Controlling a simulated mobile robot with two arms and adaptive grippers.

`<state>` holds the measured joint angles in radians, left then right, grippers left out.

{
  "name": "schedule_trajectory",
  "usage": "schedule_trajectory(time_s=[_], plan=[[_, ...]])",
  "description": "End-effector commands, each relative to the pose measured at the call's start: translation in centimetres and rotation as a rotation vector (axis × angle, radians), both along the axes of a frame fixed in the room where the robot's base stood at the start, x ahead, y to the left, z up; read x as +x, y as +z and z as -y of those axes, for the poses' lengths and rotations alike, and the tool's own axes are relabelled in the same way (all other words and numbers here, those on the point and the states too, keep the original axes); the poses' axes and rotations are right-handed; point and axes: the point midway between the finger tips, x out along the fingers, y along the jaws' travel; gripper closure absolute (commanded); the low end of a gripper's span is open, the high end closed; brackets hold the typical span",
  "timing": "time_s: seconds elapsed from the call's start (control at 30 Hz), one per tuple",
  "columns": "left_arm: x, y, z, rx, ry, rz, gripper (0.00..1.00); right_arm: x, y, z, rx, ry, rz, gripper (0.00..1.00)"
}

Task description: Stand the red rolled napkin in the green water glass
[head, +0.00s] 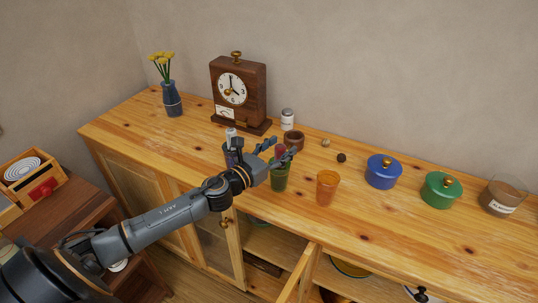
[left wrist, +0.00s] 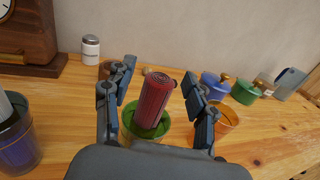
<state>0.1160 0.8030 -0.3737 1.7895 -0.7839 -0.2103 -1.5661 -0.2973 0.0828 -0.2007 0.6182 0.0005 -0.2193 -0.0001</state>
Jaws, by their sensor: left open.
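The red rolled napkin (left wrist: 154,100) stands with its lower end inside the mouth of the green water glass (left wrist: 128,128), leaning slightly in the left wrist view. In the head view, only a bit of the napkin (head: 281,150) shows between my fingers, above the green glass (head: 280,180). My left gripper (head: 280,151) is open, with its fingers on either side of the napkin's upper part. In the left wrist view the fingers (left wrist: 159,72) are apart from the napkin, with a gap on both sides. My right gripper is not in view.
An amber glass (head: 327,190) stands right of the green one, and a blue glass (left wrist: 16,148) with a pale roll stands left. Behind are a brown cup (head: 294,140), a white-labelled jar (head: 287,119) and a clock (head: 238,90). Blue (head: 383,172) and green (head: 440,190) lidded pots stand right.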

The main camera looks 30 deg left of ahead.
Motion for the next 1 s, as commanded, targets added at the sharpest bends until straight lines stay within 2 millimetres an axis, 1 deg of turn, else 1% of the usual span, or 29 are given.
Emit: schedule_trajectory(time_s=[0.17, 0.5, 0.7, 0.83, 1.0], plan=[[-2.0, -0.2, -0.4, 0.002, 0.0, -0.004, 0.44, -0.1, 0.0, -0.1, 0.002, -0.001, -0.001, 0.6], [-7.2, -0.2, -1.4, -0.001, 0.0, -0.003, 0.44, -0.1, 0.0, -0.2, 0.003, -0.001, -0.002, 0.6], [-9.7, -0.1, -1.9, -0.004, 0.0, -0.003, 0.44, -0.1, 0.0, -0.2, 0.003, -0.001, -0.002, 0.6], [-10.8, 0.0, -2.2, -0.001, 0.0, 0.0, 0.44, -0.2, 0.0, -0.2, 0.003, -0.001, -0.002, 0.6], [-11.4, 0.0, -2.4, 0.0, 0.0, 0.0, 0.44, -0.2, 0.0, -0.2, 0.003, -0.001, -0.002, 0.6]])
